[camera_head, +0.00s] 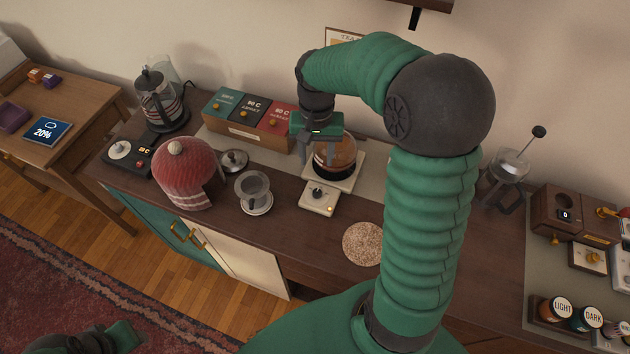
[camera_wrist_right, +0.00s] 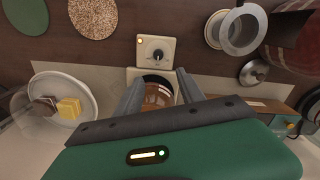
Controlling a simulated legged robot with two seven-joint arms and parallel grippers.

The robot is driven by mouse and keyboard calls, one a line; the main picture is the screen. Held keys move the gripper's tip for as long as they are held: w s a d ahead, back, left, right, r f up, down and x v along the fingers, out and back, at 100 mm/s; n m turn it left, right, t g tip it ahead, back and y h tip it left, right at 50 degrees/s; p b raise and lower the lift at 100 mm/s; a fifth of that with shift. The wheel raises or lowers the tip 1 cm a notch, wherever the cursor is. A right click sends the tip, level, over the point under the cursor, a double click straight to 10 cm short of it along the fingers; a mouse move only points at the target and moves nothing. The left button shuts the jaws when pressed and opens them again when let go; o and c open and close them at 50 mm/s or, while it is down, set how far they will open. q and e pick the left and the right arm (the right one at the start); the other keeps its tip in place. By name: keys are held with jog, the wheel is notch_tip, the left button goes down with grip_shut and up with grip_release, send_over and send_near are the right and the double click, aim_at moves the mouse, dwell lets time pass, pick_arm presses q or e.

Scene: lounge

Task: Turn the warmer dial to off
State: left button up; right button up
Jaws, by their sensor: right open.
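The warmer (camera_head: 345,181) is a cream unit on the counter with a glass pot of brown liquid (camera_head: 338,152) on its plate. Its front panel carries a dark round dial (camera_head: 318,194) with a pale pointer mark and a small lit amber lamp. The dial (camera_wrist_right: 157,54) also shows in the wrist view, beyond my fingertips. My right gripper (camera_head: 318,162) is open and empty, pointing down in front of the pot, behind the dial and apart from it. In the wrist view, its fingers (camera_wrist_right: 158,80) overlap the pot. My left gripper (camera_head: 100,340) is partly in view at the bottom left.
Tea boxes (camera_head: 240,112) stand behind. A round cork mat (camera_head: 362,243) lies to the right front. A French press (camera_head: 508,172) and grinder (camera_head: 560,212) stand further right.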

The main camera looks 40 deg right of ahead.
send_over(319, 190)
jog(key=a, duration=0.2)
jog(key=f, duration=0.8)
jog(key=shift+s+d+f, duration=0.15)
jog(key=shift+s+d, duration=0.05)
jog(key=shift+s, duration=0.05)
jog(key=f, duration=0.3)
jog(key=d+f, duration=0.1)
jog(key=f, duration=0.1)
jog(key=shift+w, duration=0.4)
jog(key=shift+d+f, duration=0.15)
jog(key=shift+f, duration=0.05)
jog(key=shift+s+d, duration=0.1)
jog(key=shift+s, duration=0.05)
jog(key=shift+s+a+r, duration=0.1)
jog(key=shift+a, duration=0.4)
jog(key=c, duration=1)
pick_arm(q)
jog(key=shift+s+a+f, duration=0.15)
jog(key=shift+s+a, duration=0.35)
jog(key=shift+s, duration=0.15)
pick_arm(e)
jog(key=shift+d, duration=0.2)
grip_shut()
